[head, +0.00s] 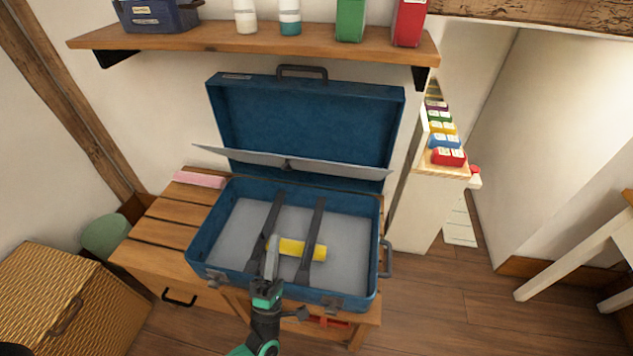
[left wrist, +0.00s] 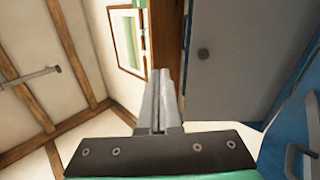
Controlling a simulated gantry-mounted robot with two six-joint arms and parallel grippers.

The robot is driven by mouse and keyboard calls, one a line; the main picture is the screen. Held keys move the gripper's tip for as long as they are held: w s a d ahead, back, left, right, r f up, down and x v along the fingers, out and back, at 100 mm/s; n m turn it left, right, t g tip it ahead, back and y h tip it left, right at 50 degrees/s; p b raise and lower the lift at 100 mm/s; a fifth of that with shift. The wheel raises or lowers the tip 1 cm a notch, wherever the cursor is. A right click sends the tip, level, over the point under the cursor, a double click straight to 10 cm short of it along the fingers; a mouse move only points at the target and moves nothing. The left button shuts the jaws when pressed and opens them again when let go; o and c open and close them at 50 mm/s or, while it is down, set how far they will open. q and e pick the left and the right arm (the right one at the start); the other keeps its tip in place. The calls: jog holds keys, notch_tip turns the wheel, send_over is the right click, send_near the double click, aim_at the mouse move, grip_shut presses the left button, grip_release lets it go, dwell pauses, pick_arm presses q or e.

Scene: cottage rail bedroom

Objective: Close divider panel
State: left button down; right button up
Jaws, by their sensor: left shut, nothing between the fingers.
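The blue suitcase (head: 304,118) stands open on a slatted wooden bench, its lid upright at the back. The grey divider panel (head: 335,168) juts forward from the lid side, tilted, above the back of the base, with a small dark knob at its middle. In the left wrist view the grey panel (left wrist: 212,90) with its round knob fills the upper right. My left gripper (head: 273,240) is shut and empty over the front part of the base, below and in front of the panel and apart from it. Its shut fingers show in the left wrist view (left wrist: 160,75).
Two dark straps (head: 313,240) and a yellow roll (head: 290,249) lie in the base. A shelf (head: 250,42) with bottles and boxes hangs above the lid. A wicker box (head: 60,300) stands at left.

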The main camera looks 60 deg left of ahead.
pick_arm(q)
jog(key=s+f+m+h+b, duration=0.1)
jog(key=s+f+b, duration=0.15)
jog(key=f, duration=0.35)
jog(key=s+f+b, duration=0.1)
jog(key=f+b, duration=0.2)
jog(key=f, duration=0.4)
jog(key=x, duration=2.5)
jog(key=shift+w+a+f, duration=0.15)
jog(key=shift+w+f, duration=0.05)
pick_arm(e)
notch_tip(320, 180, down, 8)
jog(key=shift+f+h, duration=0.2)
jog(key=shift+h, duration=0.1)
jog(key=shift+r, duration=0.1)
